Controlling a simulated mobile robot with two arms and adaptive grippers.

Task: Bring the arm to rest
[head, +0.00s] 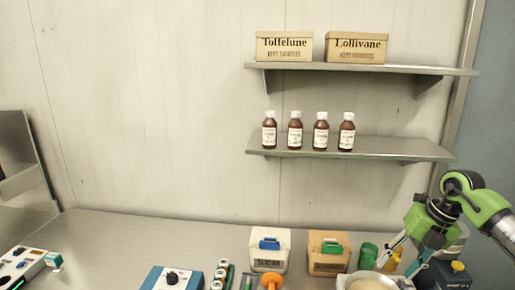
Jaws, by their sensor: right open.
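My right gripper (404,258) is in the lower right of the head view, on a green and black arm that comes in from the right edge. Its fingers point down and to the left and are apart, with nothing seen held between them. The gripper is above the right end of the counter, over or beside a pale bowl-like vessel (366,281) at the bottom edge; I cannot tell if it touches anything. Its fingers partly cover a yellow item (391,262). My left gripper is not in view.
On the counter (130,237) stand a white box (270,250), an orange-tan box (328,253), a green cup (368,254) and a blue device (172,278). Several brown bottles (295,131) stand on the lower shelf (400,148), and two labelled boxes on the upper one. The counter's left-middle is clear.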

